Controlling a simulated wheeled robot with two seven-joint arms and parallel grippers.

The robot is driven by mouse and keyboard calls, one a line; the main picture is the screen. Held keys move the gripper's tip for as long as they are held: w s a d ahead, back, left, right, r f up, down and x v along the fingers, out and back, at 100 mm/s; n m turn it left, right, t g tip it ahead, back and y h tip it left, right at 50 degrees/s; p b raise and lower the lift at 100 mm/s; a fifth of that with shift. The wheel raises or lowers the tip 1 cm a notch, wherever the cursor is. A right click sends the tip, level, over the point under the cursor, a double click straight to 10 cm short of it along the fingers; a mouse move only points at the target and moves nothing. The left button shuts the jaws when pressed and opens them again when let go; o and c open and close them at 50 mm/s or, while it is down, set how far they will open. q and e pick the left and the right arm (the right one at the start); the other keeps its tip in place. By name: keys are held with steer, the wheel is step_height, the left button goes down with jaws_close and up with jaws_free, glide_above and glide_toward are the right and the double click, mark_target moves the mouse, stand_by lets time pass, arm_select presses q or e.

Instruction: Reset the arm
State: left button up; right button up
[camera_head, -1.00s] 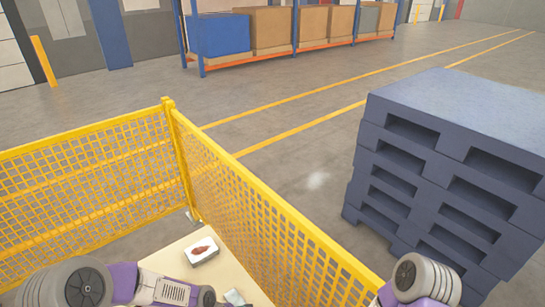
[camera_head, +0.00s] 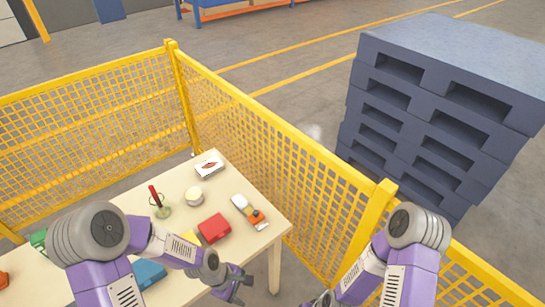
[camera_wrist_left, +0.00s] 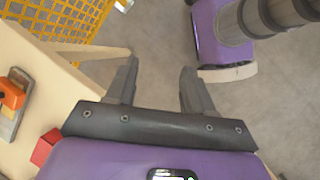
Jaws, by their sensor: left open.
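My left arm (camera_head: 160,245) comes in from the left, bent over the table. My left gripper (camera_head: 243,287) hangs just off the table's front right edge. In the left wrist view the left gripper (camera_wrist_left: 158,68) is open, with only bare floor between its two dark fingers. My right arm (camera_head: 385,265) is bent at the lower right, in front of the yellow fence. A dark part of my right gripper (camera_head: 322,299) just shows at the bottom edge; its jaws are cut off.
The table (camera_head: 185,180) carries a white box (camera_head: 209,165), a white round item (camera_head: 195,196), a red box (camera_head: 214,228), an orange-and-white tool (camera_head: 248,212) and a blue item (camera_head: 149,273). A yellow mesh fence (camera_head: 262,150) stands behind it. Stacked blue pallets (camera_head: 440,110) stand beyond.

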arm_select(q)
steer(key=s+f+m+b, duration=0.3)
steer(key=s+f+m, duration=0.4)
steer(key=f+m, duration=0.3)
steer(key=shift+a+f+m+t+y+b, duration=0.3)
steer(key=shift+f+t, duration=0.1)
steer(key=shift+f, duration=1.2)
arm_select(e)
steer(key=shift+s+f, duration=0.25)
steer(key=shift+f, duration=0.7)
steer(key=shift+s+f, duration=0.2)
steer(key=shift+f, duration=0.7)
arm_select(q)
steer(key=shift+s, duration=0.1)
